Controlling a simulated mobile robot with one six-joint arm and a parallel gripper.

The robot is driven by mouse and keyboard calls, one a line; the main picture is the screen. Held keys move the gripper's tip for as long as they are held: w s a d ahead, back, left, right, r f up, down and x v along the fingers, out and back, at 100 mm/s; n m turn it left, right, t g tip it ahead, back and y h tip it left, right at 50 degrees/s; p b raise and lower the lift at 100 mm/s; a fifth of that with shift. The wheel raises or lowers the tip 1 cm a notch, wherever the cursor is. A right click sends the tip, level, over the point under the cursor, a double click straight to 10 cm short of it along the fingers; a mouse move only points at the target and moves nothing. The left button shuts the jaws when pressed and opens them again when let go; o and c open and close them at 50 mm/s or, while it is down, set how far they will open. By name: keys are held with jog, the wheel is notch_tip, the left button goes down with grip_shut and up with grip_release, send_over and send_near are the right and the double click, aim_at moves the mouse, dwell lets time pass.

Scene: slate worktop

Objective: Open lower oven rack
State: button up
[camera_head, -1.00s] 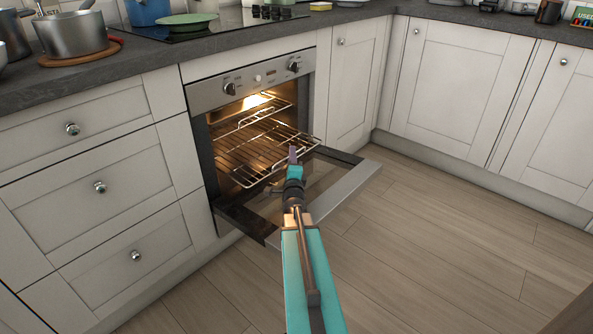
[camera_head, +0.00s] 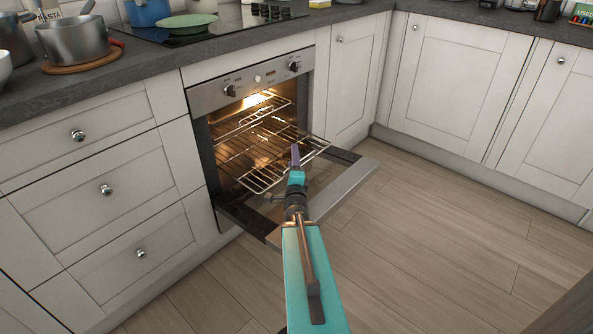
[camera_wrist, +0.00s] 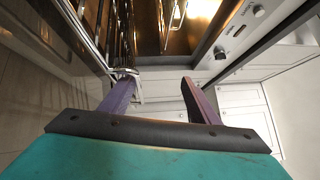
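The oven (camera_head: 203,95) stands with its door (camera_head: 345,180) folded down and its inside lit. The lower oven rack (camera_head: 262,190) is a wire rack that sticks partly out over the door. My gripper (camera_head: 295,152) is at the rack's front edge, above the open door. In the wrist view, the purple fingers of my gripper (camera_wrist: 160,82) are apart with a clear gap between them. The rack's wires (camera_wrist: 105,45) are at the left finger, whose tip overlaps the front wire; I cannot tell if they touch. No wire shows clearly between the fingers.
An upper rack (camera_head: 262,108) sits inside the oven. White drawers (camera_head: 105,190) are left of the oven and cupboards (camera_head: 460,75) to the right. The wooden floor (camera_head: 430,240) is clear.

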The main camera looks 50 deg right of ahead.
jog(key=shift+o, duration=0.9)
jog(key=shift+s+a+r+p, duration=0.45)
jog(key=shift+s+a+p, duration=0.25)
jog(key=shift+p, duration=1.1)
jog(key=shift+s+a+r+p, duration=0.5)
jog(key=shift+a+p, duration=0.25)
jog(key=shift+p, duration=1.05)
jog(key=shift+o, duration=1.4)
jog(key=p+v, duration=0.1)
jog(key=p, duration=0.1)
jog(key=p+v, duration=0.1)
jog(key=p, duration=0.1)
jog(key=p+v, duration=0.1)
jog(key=p, duration=0.1)
jog(key=shift+s+a+r, duration=0.15)
jog(key=shift+s+r, duration=0.15)
jog(key=shift+s, duration=0.1)
jog(key=shift+s+a+r+p, duration=0.2)
jog(key=shift+s+a+p, duration=0.15)
jog(key=shift+s+p, duration=0.15)
jog(key=c, duration=1.1)
jog(key=shift+o, duration=0.2)
jog(key=shift+s+a+f+p, duration=0.25)
jog(key=shift+s+f+p, duration=0.15)
jog(key=shift+p, duration=0.25)
